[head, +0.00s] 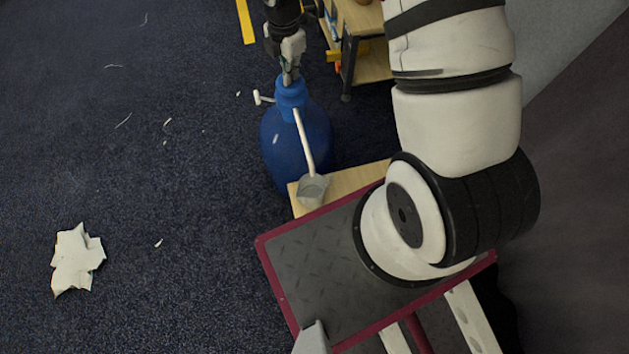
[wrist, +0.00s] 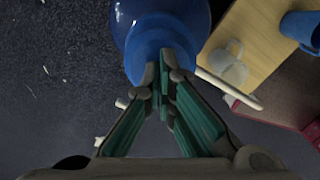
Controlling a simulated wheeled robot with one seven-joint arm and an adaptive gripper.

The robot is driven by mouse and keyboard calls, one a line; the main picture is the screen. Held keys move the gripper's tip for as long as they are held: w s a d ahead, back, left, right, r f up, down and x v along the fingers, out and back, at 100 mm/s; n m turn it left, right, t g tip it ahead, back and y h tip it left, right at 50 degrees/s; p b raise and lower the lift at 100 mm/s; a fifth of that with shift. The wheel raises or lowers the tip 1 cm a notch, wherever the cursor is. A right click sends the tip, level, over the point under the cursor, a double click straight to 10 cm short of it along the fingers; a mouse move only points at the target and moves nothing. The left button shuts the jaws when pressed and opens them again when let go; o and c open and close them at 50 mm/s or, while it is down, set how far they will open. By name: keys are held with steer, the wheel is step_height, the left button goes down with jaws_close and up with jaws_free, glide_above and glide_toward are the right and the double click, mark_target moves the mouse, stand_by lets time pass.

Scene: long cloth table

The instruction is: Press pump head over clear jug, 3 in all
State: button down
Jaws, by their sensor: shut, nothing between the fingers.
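A large blue bottle (head: 283,150) stands on the dark floor covering, with a blue pump head (head: 291,97) on top. A long white spout (head: 304,142) slopes from the pump head toward the clear jug (head: 312,191), which stands on a wooden surface. My gripper (head: 290,80) is shut and empty, pointing down with its tips at the top of the pump head. In the wrist view the fingertips (wrist: 166,58) overlap the pump head, and contact is hard to tell. The bottle (wrist: 170,18), spout (wrist: 228,88) and jug (wrist: 228,66) also show there.
A blue cup (wrist: 301,27) stands on the wooden top (wrist: 248,22) in the wrist view. A wooden shelf unit (head: 362,50) stands behind the bottle. A crumpled pale sheet (head: 77,260) lies on the floor at left. The floor left of the bottle is mostly clear.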

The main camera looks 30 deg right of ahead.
steer(key=shift+r+p, duration=1.05)
steer(key=shift+r, duration=0.6)
steer(key=shift+r+p, duration=2.15)
steer(key=shift+r, duration=0.85)
steer(key=shift+r, duration=0.1)
steer(key=s+d+r+m+t+h+p, duration=0.1)
steer(key=s+r+m+p, duration=0.35)
steer(key=r, duration=0.95)
steer(key=s+d+r+m+t+p, duration=0.1)
steer(key=s+r+m, duration=0.6)
steer(key=r, duration=0.8)
steer(key=s+r+m+p, duration=0.2)
steer(key=s+r+m, duration=0.1)
steer(key=s, duration=0.4)
steer(key=s+a+r+m+t+p, duration=0.1)
steer(key=s+r+m+p, duration=0.1)
steer(key=s+r+m, duration=0.2)
steer(key=s+r+m+t+y+p, duration=0.1)
steer(key=s+r+m+p, duration=0.1)
steer(key=s+r, duration=0.5)
steer(key=s+m, duration=0.1)
steer(key=s, duration=0.4)
steer(key=shift+s+a+r, duration=0.2)
steer(key=shift+a+r, duration=0.05)
steer(key=shift+a, duration=0.1)
